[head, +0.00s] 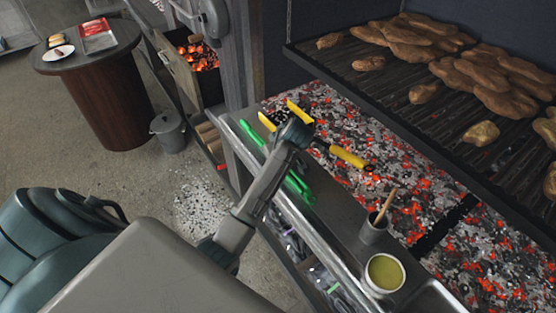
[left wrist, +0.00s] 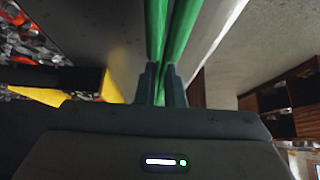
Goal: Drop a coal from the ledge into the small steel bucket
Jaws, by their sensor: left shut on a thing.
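My left gripper shows in the left wrist view (left wrist: 164,85), its two fingers close together on a long green tool with two bars (left wrist: 158,30). In the head view the green tool lies along the steel ledge (head: 331,222), with green parts (head: 249,132) on both sides of my arm, which covers its middle. The fingertips are hidden there. A small steel bucket (head: 168,131) stands on the floor by the round table; a lid or its inside cannot be told. Glowing coals (head: 350,125) fill the bed beside the ledge. I cannot make out a separate coal on the ledge.
Yellow-handled tools (head: 348,155) lie around my arm at the ledge. A cup with a wooden-handled brush (head: 373,232) and a bowl of yellow-green liquid (head: 385,273) stand nearer. A grill rack (head: 400,90) overhangs the coals. An open firebox (head: 198,55) glows behind the bucket.

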